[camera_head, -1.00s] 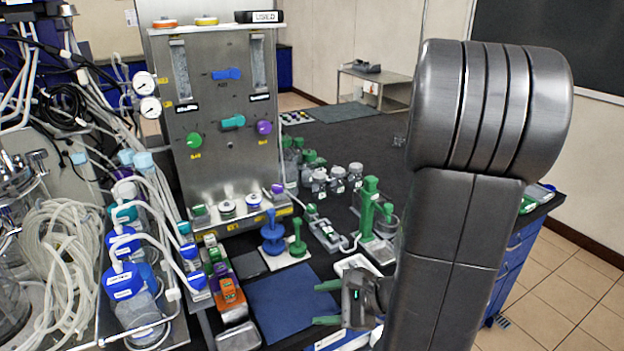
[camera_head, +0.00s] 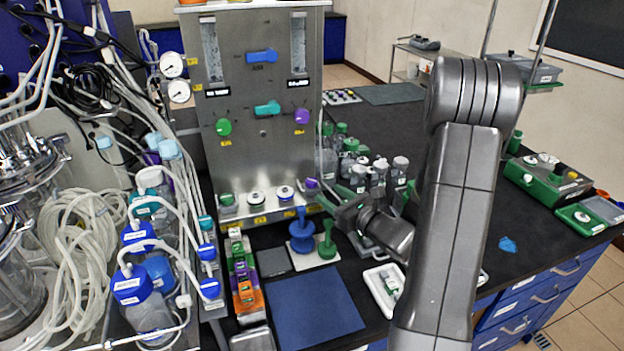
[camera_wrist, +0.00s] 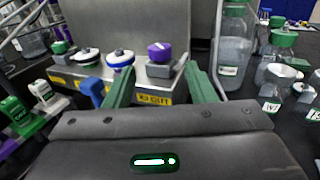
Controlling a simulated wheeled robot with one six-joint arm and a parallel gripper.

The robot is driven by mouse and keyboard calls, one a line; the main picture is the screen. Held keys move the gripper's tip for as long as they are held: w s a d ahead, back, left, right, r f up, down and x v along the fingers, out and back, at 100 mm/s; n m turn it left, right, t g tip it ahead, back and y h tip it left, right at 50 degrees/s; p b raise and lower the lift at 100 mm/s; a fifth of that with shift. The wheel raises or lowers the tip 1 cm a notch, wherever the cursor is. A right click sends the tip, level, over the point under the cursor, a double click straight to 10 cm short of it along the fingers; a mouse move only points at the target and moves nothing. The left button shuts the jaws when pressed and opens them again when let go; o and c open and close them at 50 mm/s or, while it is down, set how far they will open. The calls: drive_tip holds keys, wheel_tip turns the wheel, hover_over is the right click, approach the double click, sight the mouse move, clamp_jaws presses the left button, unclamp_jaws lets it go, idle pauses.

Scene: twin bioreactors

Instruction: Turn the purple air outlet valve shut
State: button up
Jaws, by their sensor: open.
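The purple valve knob (camera_wrist: 160,52) sits on a grey block at the right end of the lower valve row, above a yellow label that seems to end in "OUT". In the head view the same purple knob (camera_head: 311,184) is at the panel's lower right corner. My gripper (camera_head: 332,199) is just right of and below it, pointing at the panel. In the wrist view my gripper (camera_wrist: 159,70) has its two green fingers spread. The knob appears between and beyond the fingertips, with no contact visible.
White-topped blue (camera_wrist: 121,59) and black (camera_wrist: 87,56) valves stand left of the knob. A second purple knob (camera_head: 302,116) is higher on the steel panel (camera_head: 255,155). Bottles (camera_wrist: 235,50) stand close on the right. Blue (camera_head: 301,232) and green (camera_head: 327,240) stands are below the gripper.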

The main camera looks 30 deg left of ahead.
sight(315, 185)
drive_tip(key=p+x, duration=0.1)
drive_tip(key=x, duration=0.7)
drive_tip(key=shift+a+p, duration=0.35)
drive_tip(key=shift+p, duration=0.05)
drive_tip(key=c, duration=1)
drive_tip(key=shift+o, duration=0.2)
drive_tip(key=shift+f+b, duration=0.1)
drive_tip(key=shift+b, duration=0.2)
